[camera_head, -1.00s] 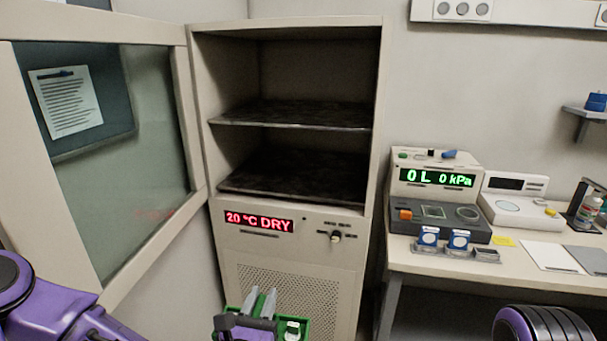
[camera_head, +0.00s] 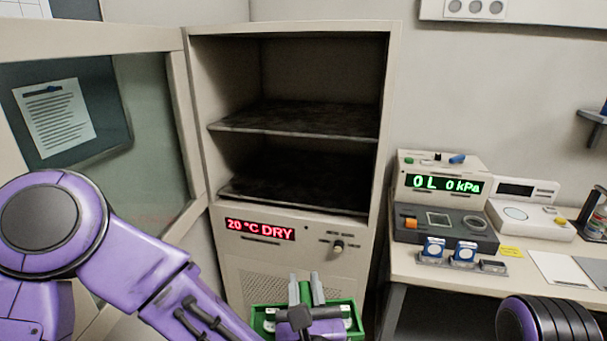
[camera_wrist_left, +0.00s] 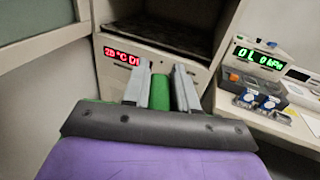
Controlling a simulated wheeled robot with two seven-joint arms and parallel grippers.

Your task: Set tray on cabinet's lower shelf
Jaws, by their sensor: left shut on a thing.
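The cabinet (camera_head: 212,90) stands open with its glass door swung to the left. Its lower shelf (camera_head: 240,197) and upper shelf (camera_head: 235,131) look bare. The green tray (camera_head: 259,318) is low in front of the cabinet, below the lower shelf, with small pale things in it. My left gripper (camera_head: 306,290) is shut on the green tray, and its fingers close on a green bar (camera_wrist_left: 160,92) in the left wrist view. My left arm hides part of the tray. My right gripper is not in view; only part of my right arm shows at the bottom right.
The open glass door (camera_head: 160,140) borders the left side. A bench (camera_head: 420,272) to the right holds an instrument with a green display (camera_head: 443,184), a scale (camera_head: 520,214) and small blue-and-white containers (camera_head: 463,252). The cabinet front carries a red display (camera_head: 260,229) and a knob.

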